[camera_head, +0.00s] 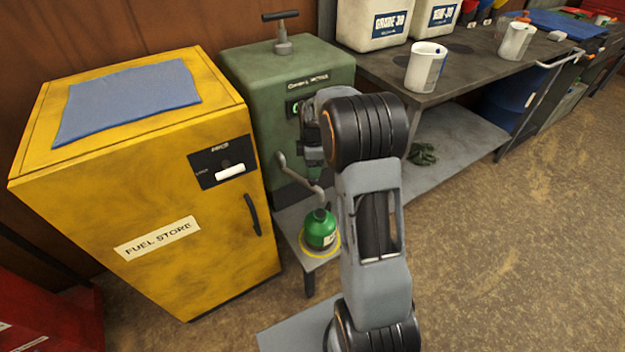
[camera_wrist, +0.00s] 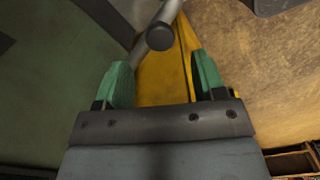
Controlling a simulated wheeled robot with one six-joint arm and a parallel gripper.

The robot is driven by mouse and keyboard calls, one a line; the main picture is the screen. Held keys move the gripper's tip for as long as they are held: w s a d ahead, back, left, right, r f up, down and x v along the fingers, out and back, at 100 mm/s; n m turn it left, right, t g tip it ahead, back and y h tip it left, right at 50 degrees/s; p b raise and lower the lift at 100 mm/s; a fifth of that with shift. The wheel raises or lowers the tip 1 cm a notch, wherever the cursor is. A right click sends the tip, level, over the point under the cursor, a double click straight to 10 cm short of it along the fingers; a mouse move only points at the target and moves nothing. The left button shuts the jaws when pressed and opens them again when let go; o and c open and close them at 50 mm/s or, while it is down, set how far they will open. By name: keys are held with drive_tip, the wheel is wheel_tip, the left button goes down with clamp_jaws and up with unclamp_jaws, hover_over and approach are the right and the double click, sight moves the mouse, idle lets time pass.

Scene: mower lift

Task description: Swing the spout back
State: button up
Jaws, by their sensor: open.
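The spout (camera_head: 298,178) is a thin grey bent tube on the front of the green dispenser cabinet (camera_head: 262,70). In the head view its lower end is over the green can (camera_head: 320,228), which stands upright on a yellow ring on a low stand. In the wrist view a grey tube with a dark round end (camera_wrist: 160,37), apparently the spout, shows just beyond and between the fingertips. My gripper (camera_wrist: 164,78) is open with its green-tipped fingers apart and nothing gripped. In the head view my arm hides most of the gripper.
The yellow fuel store (camera_head: 190,240) stands close on the left with a blue cloth (camera_head: 125,100) on top. A grey workbench (camera_head: 455,78) with a white cup (camera_head: 426,68) and containers is at the right. The floor at right is clear.

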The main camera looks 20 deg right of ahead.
sight(301, 181)
drive_tip(key=shift+f+b, duration=0.5)
drive_tip(key=shift+f, duration=2.35)
clamp_jaws()
